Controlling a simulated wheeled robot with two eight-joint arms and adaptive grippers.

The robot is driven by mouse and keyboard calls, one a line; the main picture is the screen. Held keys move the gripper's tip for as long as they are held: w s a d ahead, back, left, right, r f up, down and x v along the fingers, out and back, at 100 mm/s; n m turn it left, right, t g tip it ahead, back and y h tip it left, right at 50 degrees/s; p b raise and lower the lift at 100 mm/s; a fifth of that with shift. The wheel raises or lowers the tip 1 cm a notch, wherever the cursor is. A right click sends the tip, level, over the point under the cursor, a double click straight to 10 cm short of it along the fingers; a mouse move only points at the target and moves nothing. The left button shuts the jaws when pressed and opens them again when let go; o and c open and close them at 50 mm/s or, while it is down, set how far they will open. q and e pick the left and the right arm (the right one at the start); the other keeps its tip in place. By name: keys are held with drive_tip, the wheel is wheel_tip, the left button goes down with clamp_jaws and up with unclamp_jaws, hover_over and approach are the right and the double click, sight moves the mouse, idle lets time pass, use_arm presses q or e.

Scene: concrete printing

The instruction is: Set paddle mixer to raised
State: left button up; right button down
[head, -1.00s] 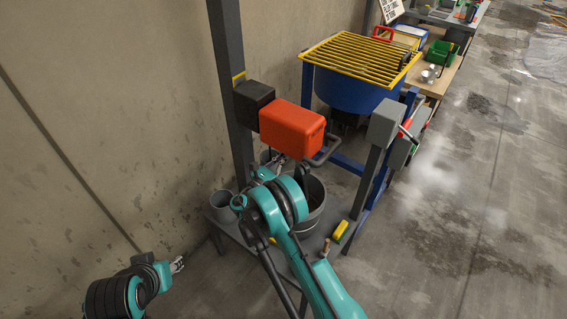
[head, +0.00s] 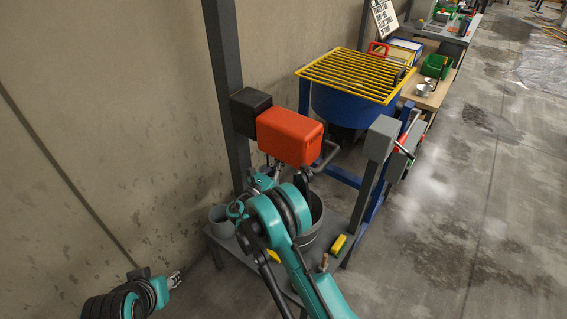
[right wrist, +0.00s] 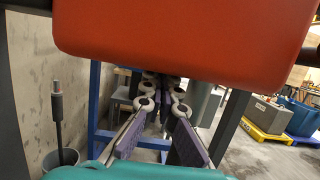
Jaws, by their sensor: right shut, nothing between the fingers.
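The paddle mixer has an orange-red motor head (head: 290,138) joined by a black block (head: 248,114) to a dark upright post (head: 226,60). A grey handle (head: 331,155) sticks out on the head's right side. A dark shaft runs down from the head towards a grey bucket (head: 317,225). My right gripper (head: 270,170) is shut and empty, just below the head; in the right wrist view, the head's red underside (right wrist: 185,40) hangs over its fingers (right wrist: 160,90). Whether they touch it is unclear. My left gripper (head: 175,280) is low at the left, away from the mixer; its opening is too small to tell.
A grey stand (head: 225,255) carries the bucket, a smaller grey pot (head: 221,221) and a yellow block (head: 338,244). A grey box on a post (head: 381,138) stands to the right. Behind is a blue drum with a yellow grille (head: 355,72). The floor at right is clear.

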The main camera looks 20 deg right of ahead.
wheel_tip(320, 180, up, 31)
drive_tip(key=p, duration=1.3)
drive_tip(key=shift+r, duration=0.2)
drive_tip(key=s+a+f+b, duration=0.1)
drive_tip(key=s+a+f, duration=0.5)
drive_tip(key=a, duration=0.1)
drive_tip(key=shift+a+f+b, duration=0.35)
drive_tip(key=shift+f, duration=0.05)
